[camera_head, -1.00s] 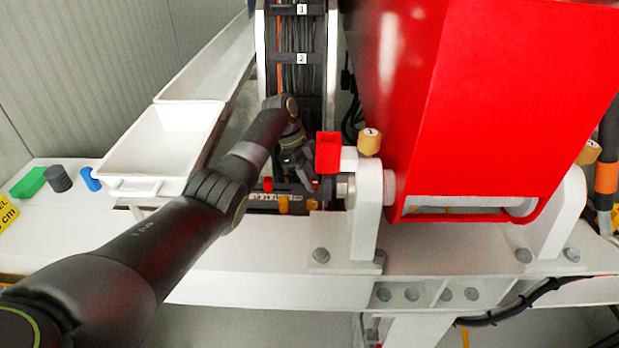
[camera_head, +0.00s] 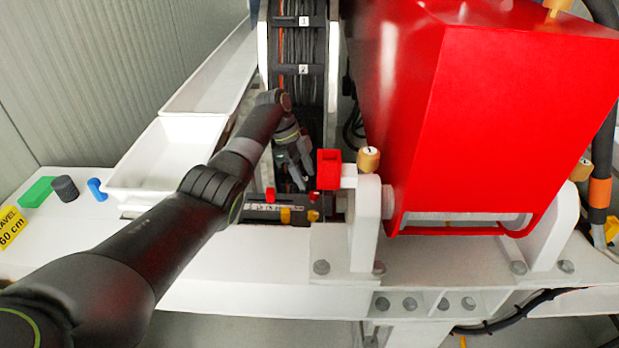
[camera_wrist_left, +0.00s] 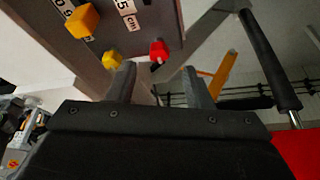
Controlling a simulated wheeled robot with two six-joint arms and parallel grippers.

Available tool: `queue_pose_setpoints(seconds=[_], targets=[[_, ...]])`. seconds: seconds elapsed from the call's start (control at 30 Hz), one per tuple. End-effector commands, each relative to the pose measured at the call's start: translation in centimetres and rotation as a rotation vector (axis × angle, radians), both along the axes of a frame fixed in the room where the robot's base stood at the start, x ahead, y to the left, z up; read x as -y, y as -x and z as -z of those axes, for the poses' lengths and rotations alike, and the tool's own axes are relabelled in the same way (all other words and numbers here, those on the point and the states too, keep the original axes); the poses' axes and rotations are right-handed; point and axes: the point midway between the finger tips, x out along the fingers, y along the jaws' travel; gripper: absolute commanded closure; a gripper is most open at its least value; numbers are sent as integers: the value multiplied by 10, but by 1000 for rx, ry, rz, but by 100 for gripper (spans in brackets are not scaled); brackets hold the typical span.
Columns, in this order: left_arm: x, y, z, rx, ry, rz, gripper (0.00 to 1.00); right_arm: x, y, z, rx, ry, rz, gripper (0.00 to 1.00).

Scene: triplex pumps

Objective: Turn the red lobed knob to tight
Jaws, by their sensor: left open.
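In the left wrist view a small red lobed knob (camera_wrist_left: 158,50) sits at the edge of a dark panel (camera_wrist_left: 140,18), ahead of the gap between my fingers. My left gripper (camera_wrist_left: 158,82) is open and empty, its fingers apart and not touching the knob. In the head view my left gripper (camera_head: 296,183) points down just above the panel with the scale (camera_head: 262,211). Small red parts show there, one left of the fingers (camera_head: 270,194) and one right of them (camera_head: 313,195); I cannot tell which is the lobed knob. My right gripper is out of view.
Yellow knobs (camera_wrist_left: 82,20) (camera_wrist_left: 112,60) sit close to the red one. A red block (camera_head: 328,170) and white bracket (camera_head: 366,205) stand right of my gripper, beside the big red housing (camera_head: 500,120). White trays (camera_head: 155,155) lie left.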

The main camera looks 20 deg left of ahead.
Motion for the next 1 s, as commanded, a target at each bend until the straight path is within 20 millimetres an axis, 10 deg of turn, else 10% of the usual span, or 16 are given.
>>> queue_pose_setpoints(seconds=[0.5, 1.0], targets=[[-40, -2, -102, 0, 0, -1, 54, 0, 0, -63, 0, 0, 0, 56], [-48, -2, -115, 0, 0, -1, 54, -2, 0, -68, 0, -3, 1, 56]])
